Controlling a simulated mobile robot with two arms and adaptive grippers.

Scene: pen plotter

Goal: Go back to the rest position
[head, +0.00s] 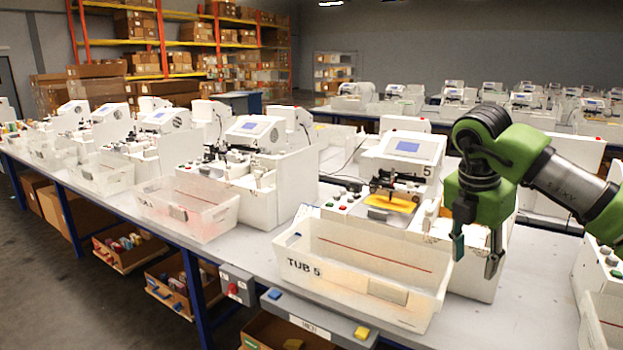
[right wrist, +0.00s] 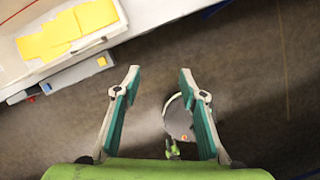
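Yellow pieces (right wrist: 67,30) lie in a white tub at the upper left of the right wrist view. My left gripper is not in view.
A long grey table (head: 263,258) carries a row of similar plotters and tubs. A control box (head: 318,318) with blue and yellow buttons sits at its front edge. Shelves with boxes (head: 165,40) stand at the back. The floor (right wrist: 240,60) before the table looks clear.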

